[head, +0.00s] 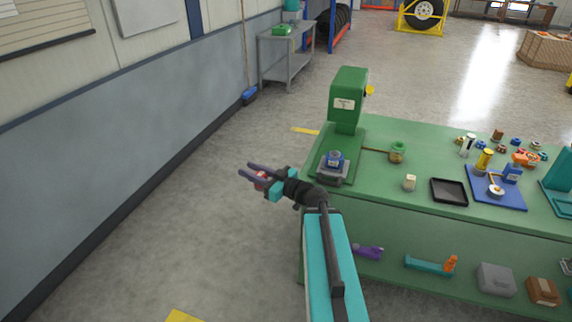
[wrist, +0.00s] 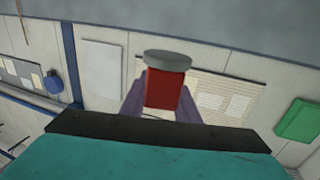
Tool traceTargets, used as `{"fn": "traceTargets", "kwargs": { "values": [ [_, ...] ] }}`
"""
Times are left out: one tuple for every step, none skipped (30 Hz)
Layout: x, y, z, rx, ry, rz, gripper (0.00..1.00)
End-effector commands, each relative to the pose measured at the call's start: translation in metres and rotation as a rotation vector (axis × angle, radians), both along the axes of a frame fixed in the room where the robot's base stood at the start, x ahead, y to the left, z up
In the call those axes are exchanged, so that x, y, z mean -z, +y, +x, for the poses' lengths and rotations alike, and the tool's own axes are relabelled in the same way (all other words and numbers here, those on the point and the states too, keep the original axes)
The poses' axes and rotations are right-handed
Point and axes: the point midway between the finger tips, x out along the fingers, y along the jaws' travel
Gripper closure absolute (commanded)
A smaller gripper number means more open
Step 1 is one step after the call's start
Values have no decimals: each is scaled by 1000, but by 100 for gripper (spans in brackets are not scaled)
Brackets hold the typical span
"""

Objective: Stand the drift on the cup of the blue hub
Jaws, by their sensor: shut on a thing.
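My gripper (head: 250,173) is shut on the drift, left of the green bench and out over the floor. In the wrist view the drift is a red block-like body (wrist: 165,90) with a grey round end, between the dark purple fingers. In the head view only a small red part of it (head: 262,177) shows between the fingers. The blue hub (head: 335,158) sits on a grey block at the foot of the green press, to the right of my gripper and apart from it. Its cup is too small to make out clearly.
The green press (head: 348,95) rises behind the hub, with a brown bar and a green weight-like piece (head: 397,151) on its right. A black tray (head: 449,191) and a blue mat (head: 496,200) with parts lie further right. The floor left of the bench is clear.

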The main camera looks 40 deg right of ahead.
Motion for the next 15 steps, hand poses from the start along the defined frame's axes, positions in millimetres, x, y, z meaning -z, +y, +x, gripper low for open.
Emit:
{"fn": "traceTargets", "kwargs": {
  "values": [
    [3, 23, 4, -56, 0, 0, 98],
    [4, 36, 5, -88, 0, 0, 98],
    [5, 53, 6, -132, 0, 1, 98],
    [6, 65, 6, -165, -1, 1, 98],
    [7, 78, 6, -198, 0, 1, 98],
    [9, 95, 6, -242, 0, 0, 98],
    [10, 108, 5, -276, 0, 0, 98],
    [12, 120, 4, -308, 0, 0, 98],
    [14, 136, 2, -350, 0, 1, 98],
    [15, 148, 1, -381, 0, 1, 98],
    [16, 158, -1, -408, 0, 1, 98],
    [18, 171, -4, -444, 0, 1, 98],
    [19, 179, -5, -466, 0, 1, 98],
    [21, 186, -7, -488, 0, 1, 98],
    [22, 195, -9, -512, 0, 1, 98]
  ]
}}
